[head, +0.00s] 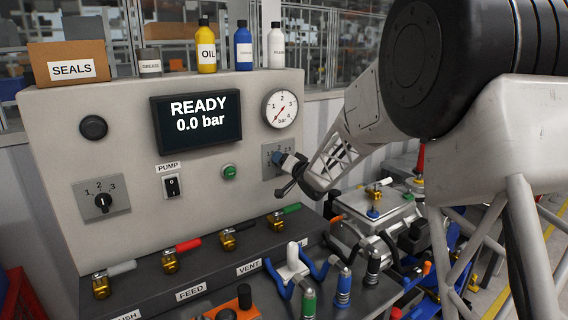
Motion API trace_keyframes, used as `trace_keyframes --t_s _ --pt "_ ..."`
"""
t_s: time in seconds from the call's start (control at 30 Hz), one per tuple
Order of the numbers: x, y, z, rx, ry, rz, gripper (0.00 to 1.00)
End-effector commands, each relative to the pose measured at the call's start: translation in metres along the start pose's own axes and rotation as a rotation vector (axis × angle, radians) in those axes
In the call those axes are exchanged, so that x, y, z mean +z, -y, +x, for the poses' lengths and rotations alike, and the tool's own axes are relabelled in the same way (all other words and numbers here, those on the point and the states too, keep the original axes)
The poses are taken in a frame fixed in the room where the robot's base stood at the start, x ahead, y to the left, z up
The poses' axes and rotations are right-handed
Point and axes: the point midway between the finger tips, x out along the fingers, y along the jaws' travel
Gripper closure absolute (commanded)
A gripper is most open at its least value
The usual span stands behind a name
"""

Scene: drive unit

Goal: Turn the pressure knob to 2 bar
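The grey control panel (55,150) carries a screen (197,122) reading "READY 0.0 bar". A round bar gauge (281,108) sits at the upper right, its red needle pointing to the lower left, near the low end. Below the gauge is a small grey dial plate (267,169) with number marks, partly covered by my gripper. My gripper (287,168) is at this plate, over the place of its knob, with a bit of blue showing there. The knob's pointer is hidden, and I cannot tell whether the fingers are closed or touching it.
A second dial with a black knob (103,202) marked 1, 2, 3 is at the lower left. A pump switch (172,187) and green button (229,172) lie between. Several valves with coloured levers, including a red one (188,245), line the ledge below. Bottles and a SEALS box (68,62) stand on top.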

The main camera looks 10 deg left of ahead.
Motion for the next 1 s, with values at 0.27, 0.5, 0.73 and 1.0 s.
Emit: trace_keyframes --t_s 0.27,0.5,0.73,1.0 --pt "0.001 0.000 0.000 0.000 0.001 0.000 0.31" --pt "0.001 0.000 -0.005 0.001 0.001 0.000 0.31" --pt "0.001 0.000 -0.022 0.001 0.001 0.000 0.31" --pt "0.000 -0.001 -0.052 0.001 0.000 0.000 0.31"
